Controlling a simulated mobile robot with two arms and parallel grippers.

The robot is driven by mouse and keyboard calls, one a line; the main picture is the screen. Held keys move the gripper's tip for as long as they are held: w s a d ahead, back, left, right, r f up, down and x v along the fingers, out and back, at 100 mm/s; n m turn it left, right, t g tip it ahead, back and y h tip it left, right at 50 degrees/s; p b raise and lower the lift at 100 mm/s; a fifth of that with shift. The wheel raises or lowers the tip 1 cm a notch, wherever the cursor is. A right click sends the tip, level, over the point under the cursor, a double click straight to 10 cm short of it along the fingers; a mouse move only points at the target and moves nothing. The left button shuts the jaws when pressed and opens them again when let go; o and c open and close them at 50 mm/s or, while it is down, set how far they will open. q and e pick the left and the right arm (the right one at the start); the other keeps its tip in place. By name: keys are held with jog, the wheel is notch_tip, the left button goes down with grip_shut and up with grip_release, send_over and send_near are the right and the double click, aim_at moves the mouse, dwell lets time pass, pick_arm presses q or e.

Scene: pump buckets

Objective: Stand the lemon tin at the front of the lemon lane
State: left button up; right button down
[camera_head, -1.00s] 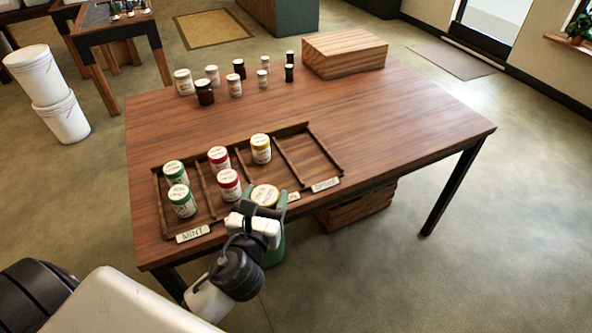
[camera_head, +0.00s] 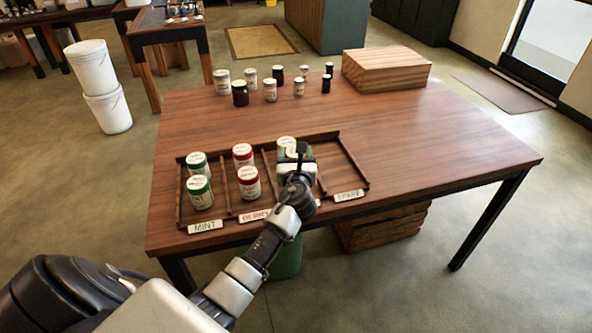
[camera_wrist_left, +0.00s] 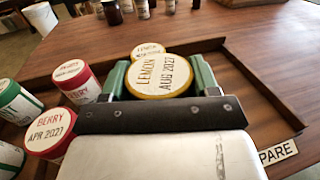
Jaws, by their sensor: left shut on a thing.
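My left gripper (camera_head: 294,158) is over the third lane of the wooden tray (camera_head: 345,165). In the left wrist view it is shut on the lemon tin (camera_wrist_left: 160,76), whose yellow-rimmed lid reads LEMON AUG 2027 and faces up. Green fingers clasp its sides. In the head view my gripper hides this tin. Another yellow-rimmed tin (camera_head: 287,142) stands just behind it; its lid also shows in the left wrist view (camera_wrist_left: 147,49). I cannot tell whether the two touch, or whether the held tin rests on the tray floor. My right gripper is not in view.
Red berry tins (camera_head: 249,183) stand in the lane to the left, green mint tins (camera_head: 200,193) beyond. The spare lane (camera_head: 335,172) at right looks empty. Several jars (camera_head: 240,94) and a wooden box (camera_head: 386,70) stand at the back. A green bin (camera_head: 287,260) is below the front edge.

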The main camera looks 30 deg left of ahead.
pick_arm(q)
jog(key=shift+w+a+f, duration=0.1)
jog(key=shift+w+f, duration=0.1)
jog(key=shift+f, duration=0.05)
jog(key=shift+f+b, duration=0.7)
jog(key=shift+f, duration=1.15)
